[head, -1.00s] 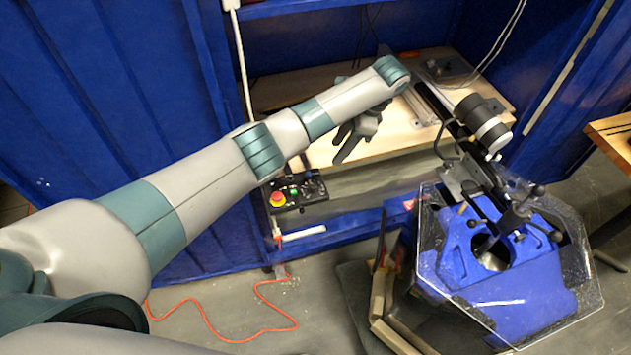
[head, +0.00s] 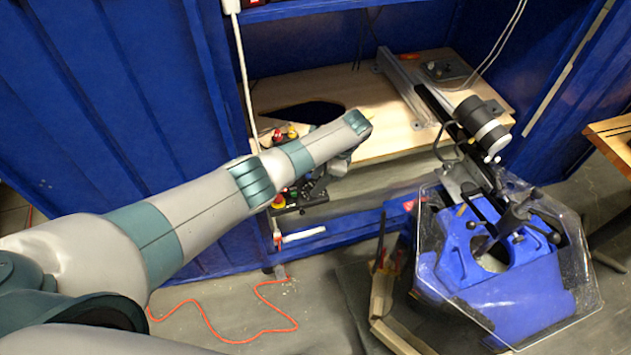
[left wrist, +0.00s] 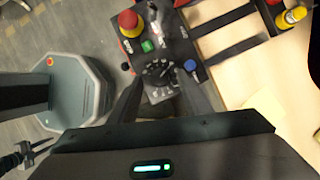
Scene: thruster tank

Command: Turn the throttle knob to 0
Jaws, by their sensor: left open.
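The black control box (head: 312,200) sits at the front edge of the workbench, partly covered by my left arm in the head view. In the left wrist view the box (left wrist: 205,75) carries a red emergency button (left wrist: 130,22), a green button (left wrist: 147,46), a blue button (left wrist: 190,65) and a black throttle knob (left wrist: 158,72) on a marked dial. My left gripper (left wrist: 162,84) is open, one finger on each side of the knob. I cannot tell whether the fingers touch it, and the pointer is too small to read. In the head view the gripper (head: 322,183) is mostly hidden behind my forearm.
The wooden workbench (head: 390,140) stands inside the blue enclosure, with a metal rail (head: 402,88) on it. A blue machine with a clear guard (head: 500,265) stands at right. An orange cable (head: 215,330) lies on the floor. Another red and yellow switch (left wrist: 291,17) is close by.

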